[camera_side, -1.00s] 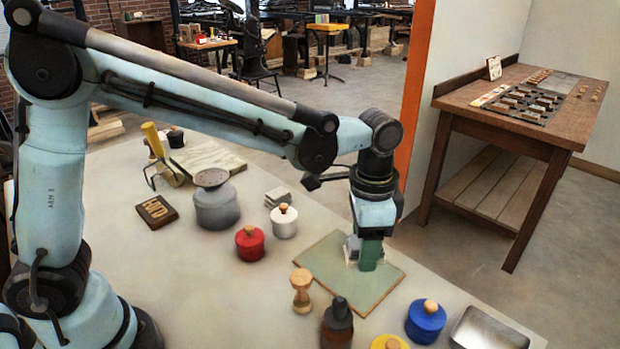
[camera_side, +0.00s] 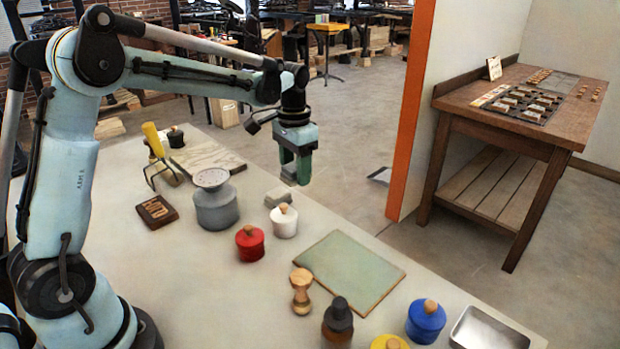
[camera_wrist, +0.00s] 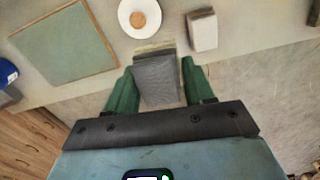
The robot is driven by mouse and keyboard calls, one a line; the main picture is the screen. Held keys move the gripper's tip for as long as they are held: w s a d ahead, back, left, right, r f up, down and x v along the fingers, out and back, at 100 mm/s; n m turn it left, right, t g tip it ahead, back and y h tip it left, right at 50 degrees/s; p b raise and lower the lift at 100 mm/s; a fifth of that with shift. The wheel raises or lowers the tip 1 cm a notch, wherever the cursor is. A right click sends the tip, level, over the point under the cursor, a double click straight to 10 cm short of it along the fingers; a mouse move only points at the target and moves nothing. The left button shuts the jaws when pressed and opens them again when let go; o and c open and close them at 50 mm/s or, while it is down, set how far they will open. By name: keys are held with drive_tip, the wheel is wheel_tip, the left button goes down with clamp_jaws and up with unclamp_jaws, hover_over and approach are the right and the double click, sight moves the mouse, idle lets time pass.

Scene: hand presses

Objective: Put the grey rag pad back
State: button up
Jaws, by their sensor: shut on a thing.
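The grey rag pad (camera_wrist: 157,80) sits between my green fingers in the wrist view. It also shows in the side view (camera_side: 289,175), at the fingertips. My gripper (camera_side: 295,168) is shut on it and hangs in the air by the far table edge, fingers down. A small pale grey stack of pads (camera_side: 279,196) lies on the table close by, lower and a little left of the held pad in the side view. In the wrist view this stack (camera_wrist: 203,30) is ahead and right of the held pad, apart from it.
A white pot with a wooden knob (camera_side: 285,221) stands close to the stack, with a red pot (camera_side: 250,243) and a grey pot (camera_side: 215,203) nearby. The green slab (camera_side: 350,270) is bare. A wooden stamp (camera_side: 301,291) and dark bottle (camera_side: 338,320) stand in front.

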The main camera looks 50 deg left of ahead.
drive_tip(key=a+n, duration=0.1)
drive_tip(key=a, duration=0.4)
hover_over(258, 190)
wheel_tip(258, 190, down, 7)
drive_tip(key=shift+d+r, duration=0.1)
drive_tip(key=shift+r, duration=0.1)
drive_tip(key=shift+f, duration=2.1)
drive_tip(key=shift+f, duration=0.2)
drive_tip(key=o, duration=1)
drive_tip(key=shift+r, duration=0.15)
